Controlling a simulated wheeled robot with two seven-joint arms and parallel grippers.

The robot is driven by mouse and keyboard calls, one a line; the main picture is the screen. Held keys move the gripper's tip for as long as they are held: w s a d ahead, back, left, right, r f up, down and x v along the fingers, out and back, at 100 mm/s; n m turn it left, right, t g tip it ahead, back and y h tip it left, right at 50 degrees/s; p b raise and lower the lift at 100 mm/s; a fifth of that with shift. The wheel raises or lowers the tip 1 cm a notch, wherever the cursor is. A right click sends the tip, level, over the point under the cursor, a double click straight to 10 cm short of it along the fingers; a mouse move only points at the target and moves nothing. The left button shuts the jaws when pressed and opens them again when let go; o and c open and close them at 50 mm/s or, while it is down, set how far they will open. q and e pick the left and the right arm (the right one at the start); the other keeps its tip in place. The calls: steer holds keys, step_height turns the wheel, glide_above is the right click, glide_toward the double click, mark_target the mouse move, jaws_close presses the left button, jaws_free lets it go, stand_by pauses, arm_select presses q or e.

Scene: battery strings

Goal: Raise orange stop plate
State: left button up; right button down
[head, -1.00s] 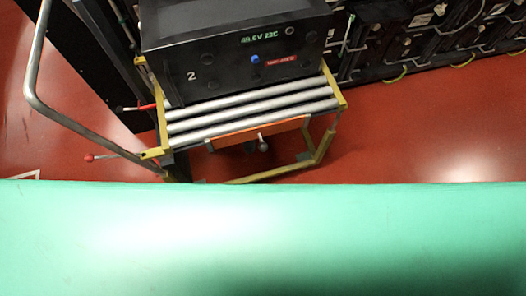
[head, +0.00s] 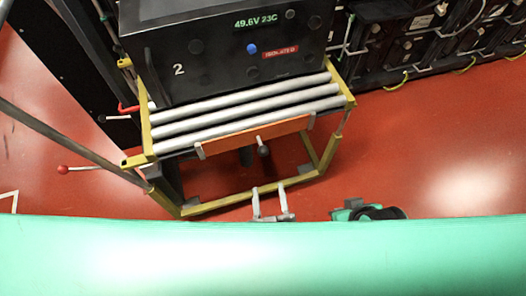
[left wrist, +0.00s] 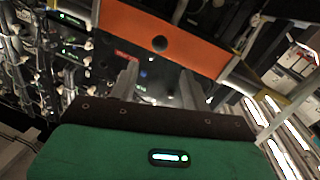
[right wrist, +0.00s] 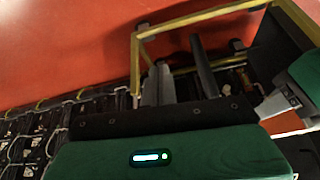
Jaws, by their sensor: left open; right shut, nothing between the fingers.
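The orange stop plate (head: 250,136) spans the near end of the trolley's rollers, with a grey bracket at each end. A dark ball knob (head: 264,151) sticks out from its middle. My left gripper (head: 268,190) is open and empty, below and in front of the plate, apart from the knob. In the left wrist view the plate (left wrist: 200,50) and its knob (left wrist: 159,43) lie ahead of the spread fingers (left wrist: 157,75). My right gripper is shut and empty in the right wrist view (right wrist: 158,68), pointed toward the trolley's lower yellow frame.
A black battery module (head: 225,55) marked 2 rests on the rollers (head: 250,108) behind the plate. The trolley's yellow frame (head: 240,200) stands on red floor. A red-knobbed lever (head: 63,169) sticks out left. Battery racks (head: 430,45) stand behind; floor at right is clear.

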mark_target(263, 151)
arm_select(q)
steer(key=shift+w+a+b, duration=0.2)
steer(key=shift+w+a, duration=0.05)
steer(key=shift+w, duration=1.9)
steer(key=shift+w+a+b, duration=0.15)
steer(key=shift+w+a, duration=0.1)
steer(key=shift+w, duration=1.9)
steer(key=shift+w+a+b, duration=0.2)
steer(key=shift+w+a, duration=0.05)
steer(key=shift+w, duration=1.9)
arm_select(e)
steer(key=shift+w+a+f+t+y, duration=0.25)
steer(key=shift+w+a+t, duration=0.15)
steer(key=shift+w+a, duration=0.2)
steer(key=shift+w+a+f+t+y, duration=0.25)
steer(key=shift+w+a+t, duration=0.2)
steer(key=shift+a, duration=0.2)
arm_select(q)
jaws_close()
arm_select(e)
steer(key=shift+r, duration=0.15)
